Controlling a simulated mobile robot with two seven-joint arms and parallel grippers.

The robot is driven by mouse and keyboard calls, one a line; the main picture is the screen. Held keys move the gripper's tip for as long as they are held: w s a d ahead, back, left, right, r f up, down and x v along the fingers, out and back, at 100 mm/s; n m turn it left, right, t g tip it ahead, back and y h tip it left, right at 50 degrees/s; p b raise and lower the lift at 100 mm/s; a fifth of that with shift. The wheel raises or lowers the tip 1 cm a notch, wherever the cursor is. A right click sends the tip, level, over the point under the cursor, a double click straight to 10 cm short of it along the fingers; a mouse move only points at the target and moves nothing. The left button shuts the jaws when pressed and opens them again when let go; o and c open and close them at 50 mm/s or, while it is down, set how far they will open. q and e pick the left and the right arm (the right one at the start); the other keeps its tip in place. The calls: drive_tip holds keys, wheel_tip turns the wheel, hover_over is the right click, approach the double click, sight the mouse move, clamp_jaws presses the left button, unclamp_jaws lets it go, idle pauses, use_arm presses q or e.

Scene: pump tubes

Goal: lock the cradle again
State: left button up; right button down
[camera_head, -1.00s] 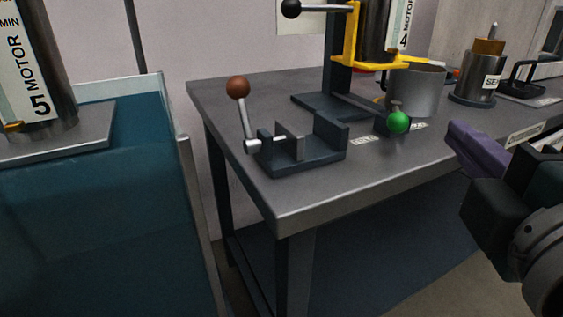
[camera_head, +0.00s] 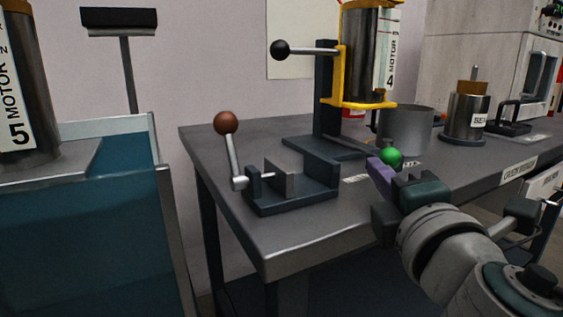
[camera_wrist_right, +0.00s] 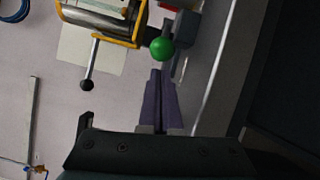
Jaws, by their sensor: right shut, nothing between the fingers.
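The cradle stand (camera_head: 325,105) is a dark post on a flat base with a yellow holder (camera_head: 337,75) around a steel tube labelled MOTOR 4 (camera_head: 364,50). A lever with a black ball (camera_head: 280,50) points left from it. A green ball knob (camera_head: 391,157) sits low at the stand's front right, and also shows in the right wrist view (camera_wrist_right: 162,48). My right gripper (camera_head: 376,166) is shut and empty, its purple fingers close to the green knob. In the wrist view the fingertips (camera_wrist_right: 157,74) point at the knob with a small gap. My left gripper is out of view.
A clamp block (camera_head: 290,192) with a brown-ball lever (camera_head: 226,123) stands at the grey table's (camera_head: 300,240) front left. A grey cup (camera_head: 407,130) and a steel cylinder (camera_head: 466,112) stand right of the stand. A MOTOR 5 tube (camera_head: 30,90) is at far left.

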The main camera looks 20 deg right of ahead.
drive_tip(key=shift+w+d, duration=0.1)
drive_tip(key=shift+w, duration=0.2)
drive_tip(key=shift+s, duration=0.1)
drive_tip(key=shift+s+d+n+y, duration=0.3)
drive_tip(key=shift+n+y, duration=0.1)
drive_tip(key=shift+y, duration=0.2)
drive_tip(key=shift+s+d+n+t+y, duration=0.15)
drive_tip(key=shift+n+t+y, duration=0.15)
drive_tip(key=shift+y, duration=0.2)
